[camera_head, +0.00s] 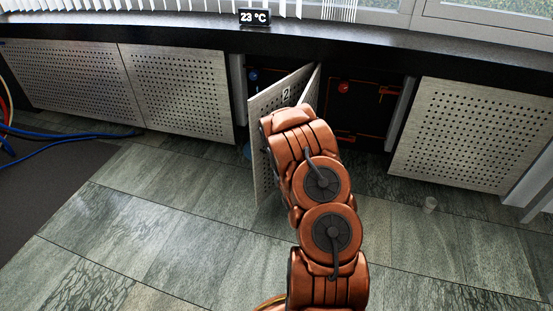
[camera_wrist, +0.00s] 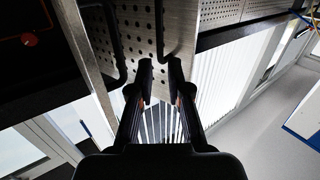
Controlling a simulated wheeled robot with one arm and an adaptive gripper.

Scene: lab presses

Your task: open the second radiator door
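The second radiator door (camera_head: 265,103), a perforated metal panel marked "2", stands swung out from the dark cabinet in the middle of the head view. A second narrow panel face shows close beside it on the right. My arm covers much of the door's right and lower part, and my gripper is hidden there. In the wrist view my gripper (camera_wrist: 160,68) has its two fingertips apart, with the perforated door panel (camera_wrist: 140,35) just beyond them. Black bars show by the panel. I cannot tell whether the fingers touch it.
The open cabinet shows a blue knob (camera_head: 253,76) at left and a red knob (camera_head: 343,88) at right. Closed perforated panels (camera_head: 180,85) stand to the left, and another panel (camera_head: 470,130) to the right. Blue cables (camera_head: 75,133) lie at left.

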